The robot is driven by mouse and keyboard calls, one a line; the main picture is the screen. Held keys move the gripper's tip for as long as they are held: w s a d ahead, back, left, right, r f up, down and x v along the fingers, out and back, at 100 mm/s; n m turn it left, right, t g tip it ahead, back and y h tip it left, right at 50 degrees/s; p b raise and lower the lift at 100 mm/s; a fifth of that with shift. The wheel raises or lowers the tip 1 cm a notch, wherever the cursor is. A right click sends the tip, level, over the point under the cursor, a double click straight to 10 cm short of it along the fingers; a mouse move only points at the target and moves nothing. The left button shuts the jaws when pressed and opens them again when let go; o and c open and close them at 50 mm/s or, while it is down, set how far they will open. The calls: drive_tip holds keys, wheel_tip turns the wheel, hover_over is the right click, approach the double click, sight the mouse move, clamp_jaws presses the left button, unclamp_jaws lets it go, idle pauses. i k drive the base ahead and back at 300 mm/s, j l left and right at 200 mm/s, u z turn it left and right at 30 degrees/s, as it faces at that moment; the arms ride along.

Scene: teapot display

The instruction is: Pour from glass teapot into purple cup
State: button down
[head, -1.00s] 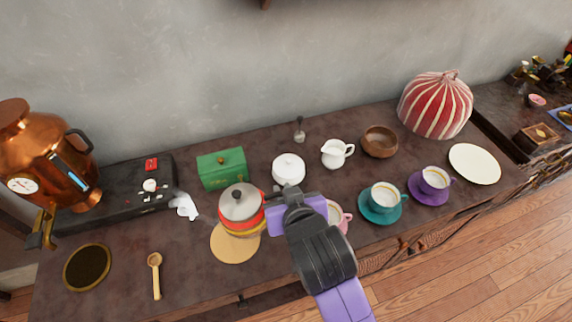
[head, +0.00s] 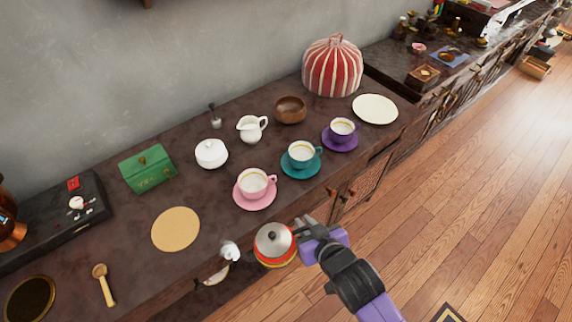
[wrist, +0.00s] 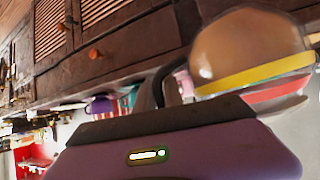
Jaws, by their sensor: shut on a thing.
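The glass teapot (head: 275,246) has a grey lid and red and yellow bands. My gripper (head: 308,229) is shut on its handle, at the teapot's right side. In the head view the teapot appears over the counter's front edge, in front of the pink cup. A pale shiny part at its left looks like the spout. In the wrist view the teapot (wrist: 250,58) fills the upper right, and the picture is turned over. The purple cup (head: 343,127) stands upright on a purple saucer (head: 340,144), farther back and right, apart from the teapot.
A teal cup (head: 301,154) and a pink cup (head: 253,183), each on a saucer, stand between the teapot and the purple cup. A cream plate (head: 375,109), wooden bowl (head: 290,109) and white jug (head: 250,129) are nearby. The round tan mat (head: 175,229) is bare.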

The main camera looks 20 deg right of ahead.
sight(341, 130)
drive_tip(key=z, duration=0.5)
drive_tip(key=i+j+z, duration=0.1)
drive_tip(key=z, duration=0.25)
drive_tip(key=j+z, duration=0.2)
drive_tip(key=z, duration=0.15)
drive_tip(key=i+j, duration=0.55)
